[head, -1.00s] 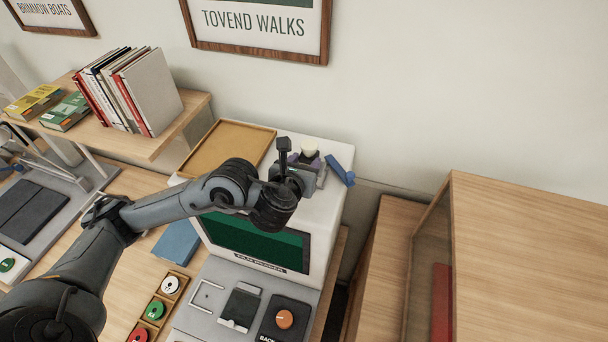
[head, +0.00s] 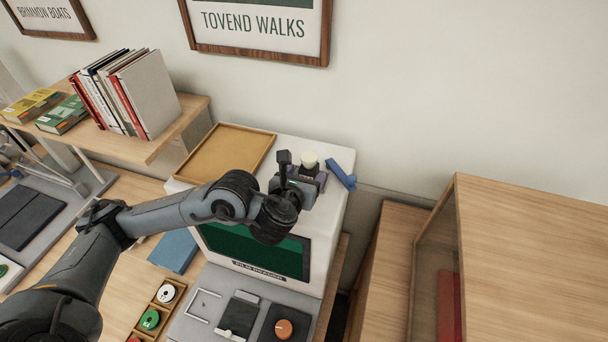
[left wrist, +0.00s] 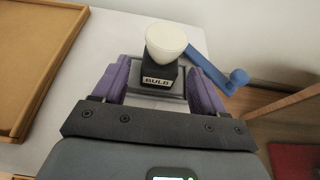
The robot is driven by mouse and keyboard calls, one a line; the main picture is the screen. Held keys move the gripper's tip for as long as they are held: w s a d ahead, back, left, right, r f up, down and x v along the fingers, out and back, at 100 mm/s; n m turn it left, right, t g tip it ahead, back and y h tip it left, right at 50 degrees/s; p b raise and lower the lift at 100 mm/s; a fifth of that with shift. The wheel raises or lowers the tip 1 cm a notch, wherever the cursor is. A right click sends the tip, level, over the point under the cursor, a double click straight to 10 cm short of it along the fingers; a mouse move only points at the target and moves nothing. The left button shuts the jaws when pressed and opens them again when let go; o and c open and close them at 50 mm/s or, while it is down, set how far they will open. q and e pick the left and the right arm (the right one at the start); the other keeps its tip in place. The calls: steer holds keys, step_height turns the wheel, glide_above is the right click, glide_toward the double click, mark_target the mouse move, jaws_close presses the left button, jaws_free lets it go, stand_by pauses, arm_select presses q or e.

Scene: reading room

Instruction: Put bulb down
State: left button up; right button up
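The bulb (head: 309,161), a white rounded top on a black base labelled BULB, stands upright at the back of the white film reader (head: 328,222). In the left wrist view the bulb (left wrist: 166,40) sits between the purple fingers of my left gripper (left wrist: 158,78). A narrow gap shows on each side of its black base, so the fingers look open around it and apart from it. In the head view my left gripper (head: 306,176) is just in front of the bulb, and its wrist hides part of the reader's top. My right gripper is out of view.
A blue lever (head: 342,175) lies close to the right of the bulb. A shallow brown tray (head: 228,153) is to the left on the reader's top. A wooden cabinet (head: 530,250) stands to the right, and the wall is close behind.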

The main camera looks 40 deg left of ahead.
arm_select(q)
steer(key=shift+s+d+r+p, duration=0.1)
steer(key=shift+s+r+p, duration=0.05)
steer(key=shift+r+p, duration=0.25)
steer(key=p+v, duration=0.4)
steer(key=v, duration=0.5)
steer(key=shift+r+p, duration=0.1)
steer(key=shift+p, duration=0.25)
steer(key=s+d+f+n+g+h+p, duration=0.3)
steer(key=s+d+f+n+g, duration=0.2)
steer(key=s+d+f+n, duration=0.6)
steer(key=s+a+f+n+g+h, duration=0.2)
steer(key=s+f+n, duration=0.4)
steer(key=n, duration=1.2)
steer(key=shift+a+f+n+g+h, duration=0.2)
steer(key=shift+a+n+g+h, duration=0.1)
steer(key=shift+a+g, duration=0.6)
